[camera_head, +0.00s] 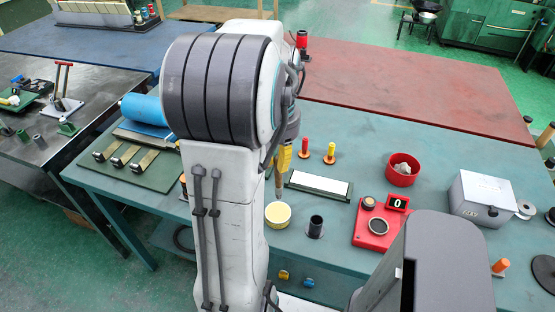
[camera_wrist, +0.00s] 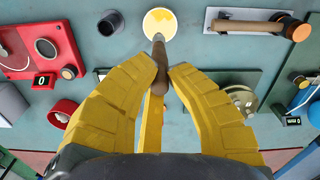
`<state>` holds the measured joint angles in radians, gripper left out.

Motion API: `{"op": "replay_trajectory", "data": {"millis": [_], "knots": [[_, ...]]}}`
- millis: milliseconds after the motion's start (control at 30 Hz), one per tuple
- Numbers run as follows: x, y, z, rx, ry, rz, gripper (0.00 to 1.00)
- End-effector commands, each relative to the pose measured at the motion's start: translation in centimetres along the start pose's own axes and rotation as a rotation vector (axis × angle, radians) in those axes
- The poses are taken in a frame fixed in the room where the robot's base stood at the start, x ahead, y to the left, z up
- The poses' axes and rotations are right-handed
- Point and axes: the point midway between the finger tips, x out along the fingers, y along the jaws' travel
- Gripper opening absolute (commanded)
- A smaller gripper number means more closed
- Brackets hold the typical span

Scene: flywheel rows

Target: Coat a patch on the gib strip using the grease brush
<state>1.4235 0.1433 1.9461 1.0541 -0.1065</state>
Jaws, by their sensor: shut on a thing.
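My gripper (camera_head: 285,158), with yellow fingers, is shut on the grease brush, whose wooden handle (camera_wrist: 159,66) shows between the fingertips (camera_wrist: 160,78) in the wrist view. I cannot tell whether the bristles touch the grease. The tin (camera_head: 278,214) stands on the teal bench. A long white strip on a dark green base, apparently the gib strip (camera_head: 319,184), lies right of the brush in the head view. My left finger mostly hides it in the wrist view.
A black cup (camera_head: 315,227) stands right of the tin. Farther right are a red scale (camera_head: 374,238), a red bowl (camera_head: 403,169) and a grey box (camera_head: 480,196). Two upright handles (camera_head: 329,153) stand behind the strip. My arm hides the bench's left middle.

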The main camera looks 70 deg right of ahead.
Motion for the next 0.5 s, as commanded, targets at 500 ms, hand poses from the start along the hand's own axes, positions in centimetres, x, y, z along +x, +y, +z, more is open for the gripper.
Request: {"op": "replay_trajectory", "data": {"millis": [500], "knots": [[-0.01,0.02,-0.16,0.488,0.007,-0.001,0.0]]}}
